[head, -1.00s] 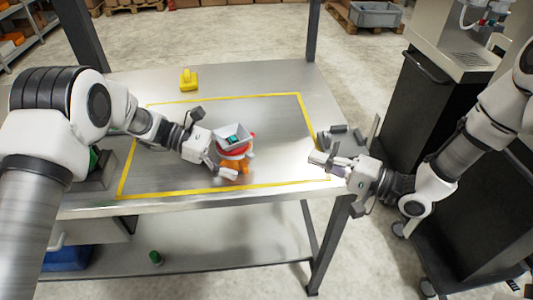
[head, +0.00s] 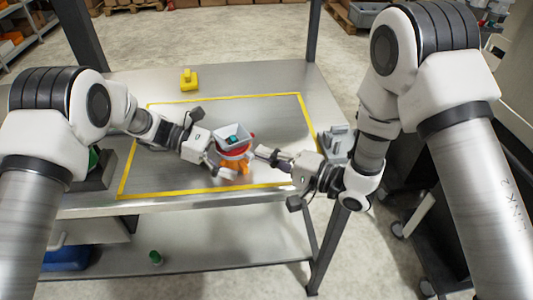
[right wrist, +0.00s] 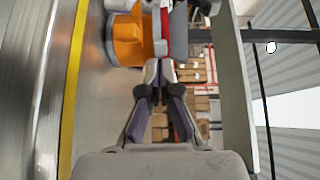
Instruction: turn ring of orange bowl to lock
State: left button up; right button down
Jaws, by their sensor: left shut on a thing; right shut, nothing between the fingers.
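The orange bowl (head: 236,166) stands on the table inside the yellow-taped area, as the lower part of a dispenser. A red ring (head: 238,153) sits around it, under a grey square hopper (head: 232,139) with a teal item inside. My left gripper (head: 226,173) is shut on the orange bowl from the left, partly covering it. My right gripper (head: 262,153) is shut and empty, just right of the ring. In the right wrist view, its fingertips (right wrist: 158,72) point toward the red ring (right wrist: 158,28), with the orange bowl (right wrist: 128,42) beside it; contact is unclear.
A yellow object (head: 189,80) stands at the table's back. Grey parts (head: 335,140) lie at the right edge, behind my right arm. A dark block-like stand (head: 95,170) is at the left. The taped area behind the dispenser is clear.

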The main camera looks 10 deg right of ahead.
pick_arm(q)
jog(key=shift+c, duration=0.2)
pick_arm(e)
jog(key=shift+s+a, duration=0.8)
jog(key=shift+w+d, duration=0.1)
jog(key=shift+d, duration=0.05)
jog(key=shift+w+d, duration=0.15)
jog(key=shift+d, duration=0.1)
jog(key=w+d, duration=0.2)
jog(key=shift+d, duration=0.35)
jog(key=s+a+v, duration=0.1)
jog(key=v, duration=0.9)
jog(key=shift+s, duration=0.1)
pick_arm(q)
jog(key=o, duration=0.7)
pick_arm(e)
jog(key=shift+d, duration=0.1)
